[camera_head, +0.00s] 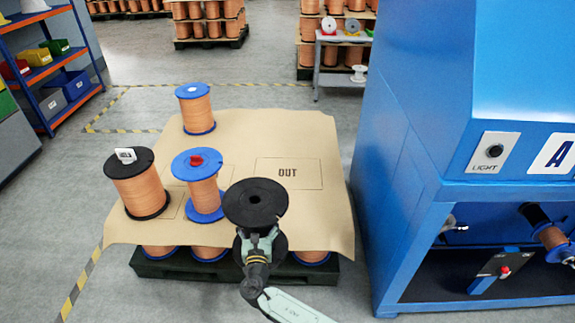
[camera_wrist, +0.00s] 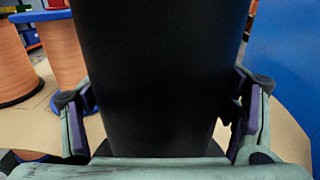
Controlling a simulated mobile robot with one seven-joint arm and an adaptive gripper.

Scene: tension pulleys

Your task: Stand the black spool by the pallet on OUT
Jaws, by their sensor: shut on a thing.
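My gripper (camera_head: 258,244) is shut on a bare black spool (camera_head: 255,198) with no copper on it. The spool is upright, its top flange facing up, over the front edge of the paper-covered pallet (camera_head: 152,268). I cannot tell its exact height. In the wrist view its black barrel (camera_wrist: 155,75) fills the middle, with a finger on either side. The OUT marking (camera_head: 288,172) is a printed rectangle on the brown paper, behind and right of the held spool. The rectangle is clear.
A black-flanged copper spool (camera_head: 138,186) with a white tag and a blue-flanged one (camera_head: 203,186) with a red piece on top stand left of the held spool. Another blue-flanged spool (camera_head: 195,110) stands farther back. A blue machine (camera_head: 450,120) rises close at right.

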